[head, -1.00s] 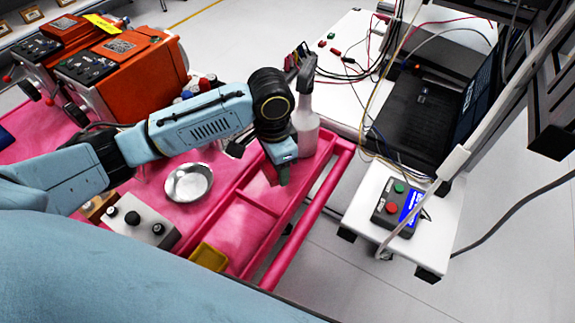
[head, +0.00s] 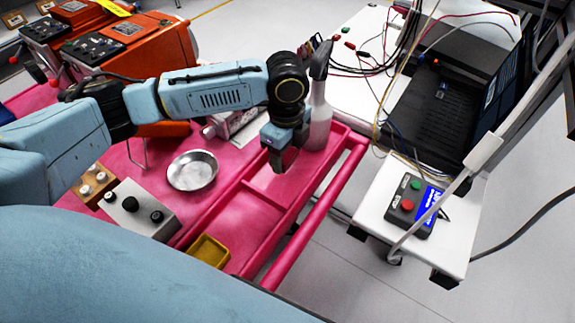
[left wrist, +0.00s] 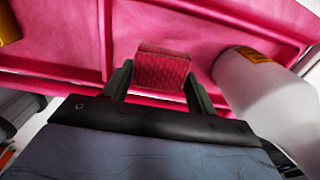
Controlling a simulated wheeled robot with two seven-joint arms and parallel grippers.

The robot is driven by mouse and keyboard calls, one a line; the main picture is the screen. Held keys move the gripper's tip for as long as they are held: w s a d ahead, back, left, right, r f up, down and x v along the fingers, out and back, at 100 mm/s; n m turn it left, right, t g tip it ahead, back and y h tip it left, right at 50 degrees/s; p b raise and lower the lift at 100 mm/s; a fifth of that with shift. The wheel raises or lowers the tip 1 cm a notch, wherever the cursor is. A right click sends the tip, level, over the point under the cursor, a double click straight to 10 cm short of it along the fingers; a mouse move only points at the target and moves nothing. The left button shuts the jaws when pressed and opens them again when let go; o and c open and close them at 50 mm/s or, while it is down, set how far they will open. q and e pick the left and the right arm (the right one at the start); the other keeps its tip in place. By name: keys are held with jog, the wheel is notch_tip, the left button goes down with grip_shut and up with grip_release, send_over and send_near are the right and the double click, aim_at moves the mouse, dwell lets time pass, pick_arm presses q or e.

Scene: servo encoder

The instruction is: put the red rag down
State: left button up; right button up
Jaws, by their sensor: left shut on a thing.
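My left gripper (head: 282,165) is over the long side tray (head: 262,208) of the pink cart, just in front of a white spray bottle (head: 318,122). In the left wrist view it is shut on the red rag (left wrist: 162,68), a small folded red block held between the two fingertips. The spray bottle (left wrist: 262,88) is close on the right there. My right gripper is not in view.
A metal bowl (head: 192,170) and a grey box with black knobs (head: 136,208) stand on the cart top. A yellow container (head: 209,251) sits at the tray's near end. A white table with a button box (head: 412,205) stands to the right.

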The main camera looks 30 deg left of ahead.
aim_at(287, 166)
pick_arm(q)
notch_tip(287, 166, down, 4)
jog(key=shift+f+b, duration=0.1)
jog(key=shift+b, duration=0.35)
jog(key=shift+f, duration=0.25)
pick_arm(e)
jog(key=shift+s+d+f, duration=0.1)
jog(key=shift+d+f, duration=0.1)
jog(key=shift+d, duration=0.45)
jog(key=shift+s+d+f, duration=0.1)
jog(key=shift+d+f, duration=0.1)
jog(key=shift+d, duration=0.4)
pick_arm(q)
jog(key=o, duration=0.9)
jog(key=shift+o, duration=0.2)
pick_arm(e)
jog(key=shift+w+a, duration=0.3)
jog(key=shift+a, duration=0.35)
pick_arm(q)
notch_tip(287, 166, up, 12)
jog(key=p, duration=0.2)
jog(key=shift+r+p, duration=0.1)
jog(key=shift+p, duration=0.2)
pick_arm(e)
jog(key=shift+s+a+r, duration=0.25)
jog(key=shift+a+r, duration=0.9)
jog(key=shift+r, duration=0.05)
